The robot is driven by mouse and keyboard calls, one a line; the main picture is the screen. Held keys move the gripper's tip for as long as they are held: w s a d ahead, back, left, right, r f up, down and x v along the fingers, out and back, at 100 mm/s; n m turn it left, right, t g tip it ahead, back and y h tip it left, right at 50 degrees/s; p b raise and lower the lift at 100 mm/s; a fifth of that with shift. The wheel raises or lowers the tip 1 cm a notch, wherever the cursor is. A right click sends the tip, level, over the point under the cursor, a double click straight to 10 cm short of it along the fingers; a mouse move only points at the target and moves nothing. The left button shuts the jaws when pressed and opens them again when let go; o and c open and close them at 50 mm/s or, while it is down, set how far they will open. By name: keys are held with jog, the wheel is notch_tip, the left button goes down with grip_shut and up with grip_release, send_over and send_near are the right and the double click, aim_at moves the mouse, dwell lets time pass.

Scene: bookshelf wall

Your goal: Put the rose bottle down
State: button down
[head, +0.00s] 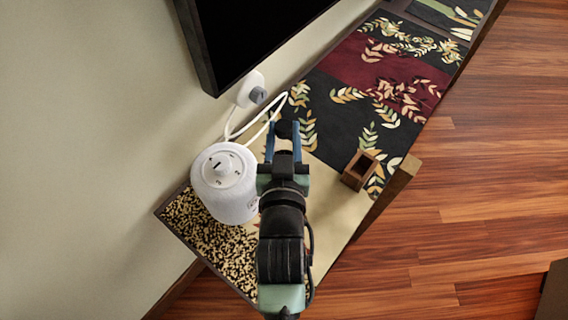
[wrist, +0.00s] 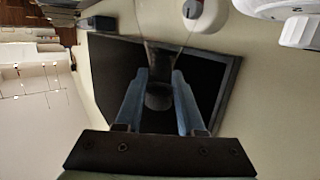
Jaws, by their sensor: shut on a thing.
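My gripper (head: 283,138) is over the shelf top, to the right of the white round device, with its two blue fingers closed on a small dark thing. I take this to be the rose bottle (head: 284,129); only a dark rounded part shows between the fingers. In the wrist view the dark, partly see-through bottle (wrist: 158,97) sits between the blue fingers of my gripper (wrist: 160,75). Its colour and lower end are hard to make out, and I cannot tell whether its base touches the shelf.
The patterned shelf top (head: 335,120) runs up to the right. A white round device (head: 225,182) stands close on the left, with a white cable to a wall socket (head: 250,88). A small open wooden box (head: 359,170) stands right. A black screen (head: 240,40) hangs above.

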aim_at(284, 152)
jog(key=shift+f+b, duration=0.4)
jog(key=shift+f, duration=2.6)
jog(key=c, duration=0.5)
grip_release()
jog(key=shift+f, duration=0.15)
jog(key=shift+r, duration=0.2)
jog(key=s, duration=0.4)
jog(key=s+r, duration=0.1)
jog(key=s, duration=0.7)
jog(key=shift+d+r, duration=0.15)
jog(key=shift+r, duration=0.2)
